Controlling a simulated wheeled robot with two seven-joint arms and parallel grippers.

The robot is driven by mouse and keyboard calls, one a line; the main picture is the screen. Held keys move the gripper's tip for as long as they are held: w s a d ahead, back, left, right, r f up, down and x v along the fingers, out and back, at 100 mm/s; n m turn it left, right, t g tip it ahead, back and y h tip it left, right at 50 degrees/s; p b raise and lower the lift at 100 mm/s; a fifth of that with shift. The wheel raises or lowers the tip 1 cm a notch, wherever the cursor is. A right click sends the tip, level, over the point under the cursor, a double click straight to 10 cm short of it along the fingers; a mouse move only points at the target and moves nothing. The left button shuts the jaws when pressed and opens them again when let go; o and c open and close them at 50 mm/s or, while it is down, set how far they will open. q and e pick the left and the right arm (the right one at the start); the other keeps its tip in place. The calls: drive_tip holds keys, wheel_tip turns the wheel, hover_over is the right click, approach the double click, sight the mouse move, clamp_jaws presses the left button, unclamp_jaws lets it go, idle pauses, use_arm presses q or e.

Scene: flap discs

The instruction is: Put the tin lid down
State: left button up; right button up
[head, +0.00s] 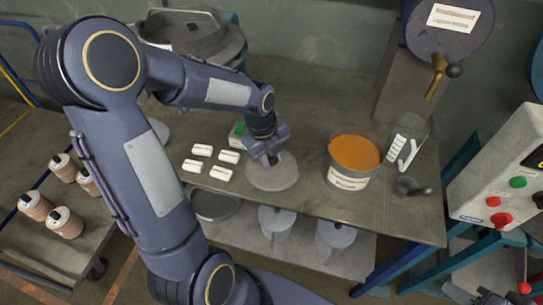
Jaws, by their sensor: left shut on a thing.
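The tin lid (278,178) is a flat, round, pale grey disc below my left gripper (269,160) on the near side of the workbench. The left gripper points down and is shut on the lid's upper middle. The fingers hide the part they grip. The lid looks level and close to the bench top (310,105); I cannot tell whether it touches it. A tin (350,172) with orange contents and a white label stands open to the right of the lid.
Several white blocks (202,150) lie left of the lid, with a green-and-white item (237,131) behind them. A clear jug (405,143) and a small grey cup (408,185) stand right of the tin. The bench behind the lid is clear. Grey vessels (336,236) stand on the lower shelf.

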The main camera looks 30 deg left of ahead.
use_arm(q)
drive_tip(key=shift+f, duration=0.1)
drive_tip(key=o, duration=1)
drive_tip(key=shift+o, duration=0.2)
wheel_tip(320, 180, up, 11)
drive_tip(key=a, duration=0.2)
drive_tip(key=s+d+n+t+h, duration=0.1)
drive_tip(key=s+d+n+t, duration=0.1)
drive_tip(key=s+n, duration=0.6)
drive_tip(key=s+d+n+t+h, duration=0.1)
drive_tip(key=s+d+n, duration=0.3)
drive_tip(key=n, duration=1.2)
drive_tip(key=shift+s+d+r+n+t+p, duration=0.3)
drive_tip(key=shift+s+t, duration=0.5)
drive_tip(key=shift+s, duration=1.6)
